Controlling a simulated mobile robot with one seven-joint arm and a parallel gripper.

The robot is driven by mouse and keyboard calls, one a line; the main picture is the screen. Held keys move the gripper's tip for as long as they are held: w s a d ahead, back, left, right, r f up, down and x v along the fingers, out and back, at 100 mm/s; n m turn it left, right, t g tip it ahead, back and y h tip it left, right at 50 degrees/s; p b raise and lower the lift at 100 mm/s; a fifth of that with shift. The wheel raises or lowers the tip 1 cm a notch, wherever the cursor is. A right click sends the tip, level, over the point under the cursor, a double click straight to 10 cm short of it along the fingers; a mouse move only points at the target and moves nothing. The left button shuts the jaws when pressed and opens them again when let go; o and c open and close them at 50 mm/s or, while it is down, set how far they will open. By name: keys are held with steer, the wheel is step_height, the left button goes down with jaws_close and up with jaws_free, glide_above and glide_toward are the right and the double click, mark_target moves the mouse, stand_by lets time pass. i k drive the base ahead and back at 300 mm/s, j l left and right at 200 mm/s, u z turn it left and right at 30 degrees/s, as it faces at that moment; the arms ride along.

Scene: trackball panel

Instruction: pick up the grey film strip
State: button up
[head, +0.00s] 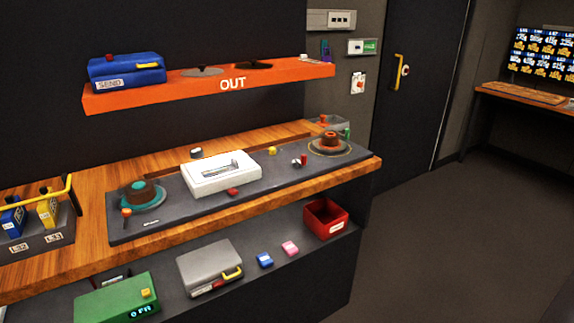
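I cannot pick out the grey film strip for certain. A white box-like device (221,173) sits in the middle of the dark trackball panel (275,177), with a narrow greyish piece (216,169) on its top; I cannot tell whether this is the strip or part of the device. On the panel, a dark round piece in a teal ring (143,195) is at the left and an orange-brown one (330,142) at the right. My gripper is not in view.
An orange shelf marked OUT (130,97) overhangs the wooden counter (85,235), carrying a blue case (127,72). Below are a green device (110,300), a grey case (208,262) and a red bin (325,218). Open floor (450,230) lies at right.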

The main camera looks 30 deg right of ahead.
mark_target(208, 173)
steer(key=z, duration=0.55)
steer(key=i+l+u, duration=0.2)
steer(key=l, duration=0.2)
steer(key=i+l+u, duration=0.15)
steer(key=l, duration=0.25)
steer(key=i+l+u, duration=0.2)
steer(key=l, duration=0.2)
steer(key=l+u, duration=0.15)
steer(key=l, duration=0.3)
steer(key=i+l+u, duration=0.2)
steer(key=l, duration=0.25)
steer(key=i+l+u, duration=0.2)
steer(key=i+l, duration=0.25)
steer(key=l, duration=0.05)
